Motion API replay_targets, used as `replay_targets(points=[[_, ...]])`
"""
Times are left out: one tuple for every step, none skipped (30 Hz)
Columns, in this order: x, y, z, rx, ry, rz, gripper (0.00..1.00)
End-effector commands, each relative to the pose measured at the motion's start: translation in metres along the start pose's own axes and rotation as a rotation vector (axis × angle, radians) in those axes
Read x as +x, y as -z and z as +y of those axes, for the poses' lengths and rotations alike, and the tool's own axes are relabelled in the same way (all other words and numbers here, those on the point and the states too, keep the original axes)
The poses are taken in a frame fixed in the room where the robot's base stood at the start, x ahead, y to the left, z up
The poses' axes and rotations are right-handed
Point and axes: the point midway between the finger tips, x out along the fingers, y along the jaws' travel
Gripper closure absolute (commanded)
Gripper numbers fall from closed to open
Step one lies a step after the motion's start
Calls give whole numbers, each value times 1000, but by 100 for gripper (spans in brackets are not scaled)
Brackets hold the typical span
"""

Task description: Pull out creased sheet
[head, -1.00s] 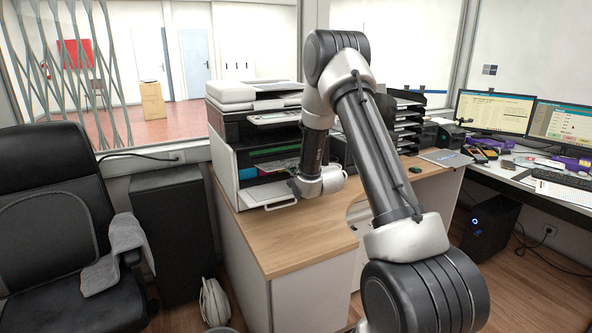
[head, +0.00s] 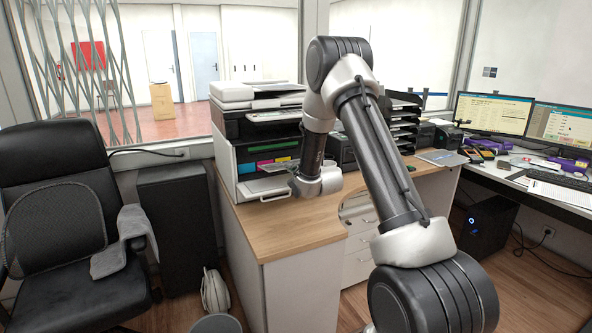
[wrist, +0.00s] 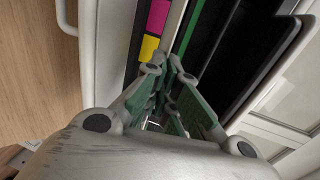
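The printer (head: 228,158) stands at the back left of the wooden counter, its front opened. A row of coloured blocks in cyan, magenta and yellow shows inside. My gripper (head: 283,177) is in front of this opening, level with its lower part. In the wrist view my gripper (wrist: 170,76) points at the printer front, with a gap between its fingertips. The magenta block (wrist: 158,17) and yellow block (wrist: 149,48) lie beyond the left finger, and a green strip (wrist: 193,38) lies beyond the tips. I cannot make out a creased sheet; nothing clearly shows between the fingers.
A light tray (head: 266,188) sticks out low at the printer's front. A black stacked organiser (head: 405,122) stands right of my arm. The counter's front part (head: 275,232) is clear. An office chair (head: 55,195) and a black cabinet (head: 175,225) stand to the left.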

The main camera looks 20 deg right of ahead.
Motion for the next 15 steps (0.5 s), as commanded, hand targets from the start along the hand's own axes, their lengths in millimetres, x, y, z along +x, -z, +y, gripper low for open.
replay_targets(points=[[0,0,0,0,0,0,100],[-1,0,0,0,0,0,100],[-2,0,-1,0,1,0,100],[-4,0,-3,0,1,0,100],[-7,0,-4,0,1,0,100],[-12,0,-6,0,1,0,100],[-15,0,-8,0,2,0,100],[-19,0,-10,0,1,0,100],[-24,0,-12,0,2,0,100],[-27,0,-14,0,2,0,100],[-31,0,-15,0,1,1,100],[-35,0,-17,0,1,1,100],[-38,0,-19,0,1,1,100],[-40,0,-20,0,1,1,100],[-43,0,-20,0,0,1,100]])
